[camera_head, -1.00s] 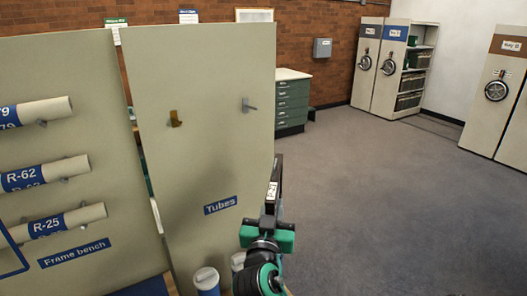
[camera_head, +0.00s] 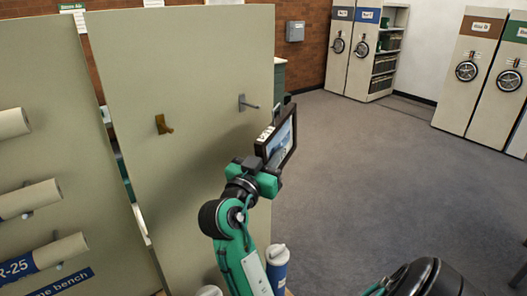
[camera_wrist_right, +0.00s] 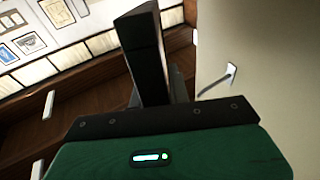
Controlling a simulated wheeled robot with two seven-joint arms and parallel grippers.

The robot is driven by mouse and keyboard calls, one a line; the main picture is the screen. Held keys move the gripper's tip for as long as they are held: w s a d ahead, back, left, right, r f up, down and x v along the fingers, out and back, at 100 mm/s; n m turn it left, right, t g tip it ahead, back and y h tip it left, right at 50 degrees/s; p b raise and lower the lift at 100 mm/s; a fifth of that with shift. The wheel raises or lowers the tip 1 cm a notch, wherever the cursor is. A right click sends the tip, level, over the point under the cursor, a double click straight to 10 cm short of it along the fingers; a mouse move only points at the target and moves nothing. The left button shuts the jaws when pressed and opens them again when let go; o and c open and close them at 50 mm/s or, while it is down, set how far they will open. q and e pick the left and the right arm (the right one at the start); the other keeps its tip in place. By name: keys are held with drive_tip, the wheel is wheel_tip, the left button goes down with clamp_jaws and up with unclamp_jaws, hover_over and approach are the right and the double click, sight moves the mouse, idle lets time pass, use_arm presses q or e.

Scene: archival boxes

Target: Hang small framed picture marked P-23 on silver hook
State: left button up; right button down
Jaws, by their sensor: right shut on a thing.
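The small framed picture (camera_head: 283,142) has a dark frame, and its front is turned to the right. A white tag shows on its left edge, too small to read now. My right gripper (camera_head: 266,174) is shut on its lower part and holds it upright, a little tilted. The silver hook (camera_head: 247,103) sticks out of the beige panel, just left of and above the picture; a gap shows between them. In the right wrist view the frame (camera_wrist_right: 143,45) is edge-on, and the silver hook (camera_wrist_right: 230,73) is to its right, apart from it. My left gripper is not in view.
A brass hook (camera_head: 163,124) is on the same beige panel (camera_head: 190,65), left of the silver one. Rolled tubes (camera_head: 28,199) hang on the left panel. A white-capped tube (camera_head: 276,267) stands below my right arm. Grey floor (camera_head: 390,170) is open at right.

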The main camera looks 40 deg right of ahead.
drive_tip(key=shift+w+d+r+p, duration=0.1)
drive_tip(key=shift+w+p, duration=0.1)
drive_tip(key=shift+w, duration=0.15)
drive_tip(key=shift+w+r+p, duration=0.1)
drive_tip(key=shift+w+p, duration=0.05)
drive_tip(key=shift+w, duration=0.15)
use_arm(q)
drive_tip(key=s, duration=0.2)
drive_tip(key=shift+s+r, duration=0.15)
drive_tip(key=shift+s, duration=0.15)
use_arm(e)
drive_tip(key=shift+w+f, duration=0.1)
drive_tip(key=shift+w, duration=0.6)
use_arm(q)
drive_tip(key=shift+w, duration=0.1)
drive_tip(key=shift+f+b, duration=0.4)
drive_tip(key=shift+b, duration=0.25)
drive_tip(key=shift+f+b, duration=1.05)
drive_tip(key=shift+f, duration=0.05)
use_arm(e)
drive_tip(key=shift+w+d, duration=0.15)
drive_tip(key=shift+w, duration=1)
drive_tip(key=shift+w+d, duration=0.1)
drive_tip(key=shift+w, duration=1.05)
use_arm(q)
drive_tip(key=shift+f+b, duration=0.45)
